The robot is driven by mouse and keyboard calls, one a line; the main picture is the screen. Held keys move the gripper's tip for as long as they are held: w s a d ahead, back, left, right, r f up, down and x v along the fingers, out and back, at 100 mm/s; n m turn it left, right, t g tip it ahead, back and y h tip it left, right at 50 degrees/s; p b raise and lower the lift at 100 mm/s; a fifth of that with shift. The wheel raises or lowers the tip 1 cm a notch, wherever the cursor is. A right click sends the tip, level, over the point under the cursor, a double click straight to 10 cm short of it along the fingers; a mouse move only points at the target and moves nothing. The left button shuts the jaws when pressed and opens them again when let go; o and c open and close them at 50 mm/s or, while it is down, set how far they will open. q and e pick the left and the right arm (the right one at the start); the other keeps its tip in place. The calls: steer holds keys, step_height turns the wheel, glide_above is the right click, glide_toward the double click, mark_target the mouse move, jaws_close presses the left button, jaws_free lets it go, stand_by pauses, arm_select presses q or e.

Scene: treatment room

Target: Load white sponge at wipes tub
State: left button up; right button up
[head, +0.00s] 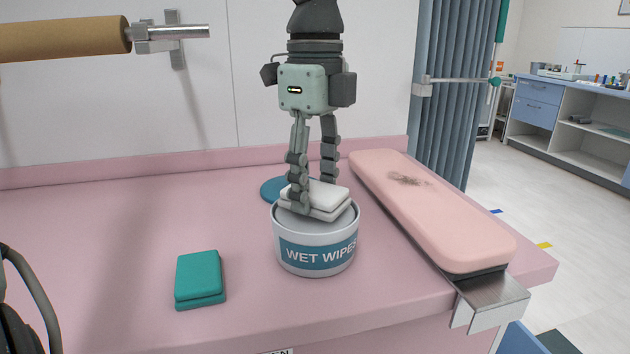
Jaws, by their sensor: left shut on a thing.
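The white sponge (328,194) is a pale, layered block at the mouth of the wipes tub. My left gripper (314,192) points straight down from above and is shut on it, one finger at the near left side and the other behind. The wipes tub (282,248) is a round, light-grey tub with a blue "WET WIPES" band, upright on the pink top. The sponge's lower part reaches to the rim; whether it rests on anything inside cannot be told. My right gripper is not in view.
A teal sponge (199,277) lies front left of the tub. A round blue lid (271,190) lies behind the tub. A pink padded armrest (430,210) stands close on the right.

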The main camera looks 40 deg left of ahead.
mark_target(315, 189)
arm_select(q)
steer(key=shift+f+b, duration=0.35)
steer(key=shift+f, duration=0.1)
stand_by(1.9)
steer(key=shift+r+p, duration=1.2)
steer(key=shift+r, duration=2.4)
steer(key=shift+f, duration=0.15)
